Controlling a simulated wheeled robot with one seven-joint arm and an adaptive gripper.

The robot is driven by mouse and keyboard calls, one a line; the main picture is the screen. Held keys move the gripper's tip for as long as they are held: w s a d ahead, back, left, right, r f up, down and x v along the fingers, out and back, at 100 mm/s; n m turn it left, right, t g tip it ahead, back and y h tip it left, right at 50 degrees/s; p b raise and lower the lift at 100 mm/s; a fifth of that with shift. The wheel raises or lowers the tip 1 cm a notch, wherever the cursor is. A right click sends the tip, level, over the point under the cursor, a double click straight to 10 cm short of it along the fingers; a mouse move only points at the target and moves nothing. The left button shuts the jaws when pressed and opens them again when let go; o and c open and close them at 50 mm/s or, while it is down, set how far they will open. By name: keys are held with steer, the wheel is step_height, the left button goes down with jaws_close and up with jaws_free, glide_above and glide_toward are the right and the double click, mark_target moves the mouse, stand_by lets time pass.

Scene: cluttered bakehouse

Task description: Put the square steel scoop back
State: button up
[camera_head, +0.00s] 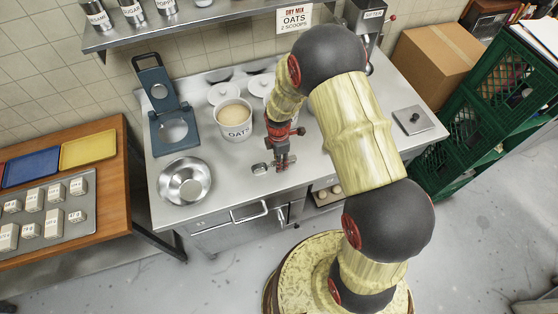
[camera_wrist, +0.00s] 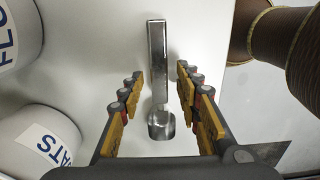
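A small steel scoop (camera_wrist: 157,55) with a long flat handle lies on the steel counter (camera_wrist: 95,75). Its cup lies toward the bottom of the wrist view; whether the cup is square is hard to tell. In the head view the scoop (camera_head: 260,168) shows partly beside my gripper (camera_head: 281,167). In the wrist view my gripper (camera_wrist: 160,76) is open, pointing down, its fingers on either side of the scoop with a gap on both sides. The white OATS bin (camera_head: 235,131) stands open and full just left of my gripper; it also shows in the wrist view (camera_wrist: 25,130).
A shelf with a "DRY MIX, OATS 2 SCOOPS" sign (camera_head: 294,19) hangs above.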

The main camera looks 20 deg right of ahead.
step_height(320, 180, up, 23)
steer(key=s+m+t, duration=0.1)
steer(key=s+m, duration=0.1)
steer(key=m, duration=0.2)
steer(key=s+r+m+t, duration=0.4)
steer(key=s+r+m, duration=1)
steer(key=s+r, duration=0.4)
steer(key=shift+s+r+t, duration=0.3)
steer(key=shift+s+r, duration=0.05)
steer(key=shift+s, duration=0.7)
steer(key=shift+f, duration=0.1)
step_height(320, 180, down, 15)
steer(key=b, duration=1.5)
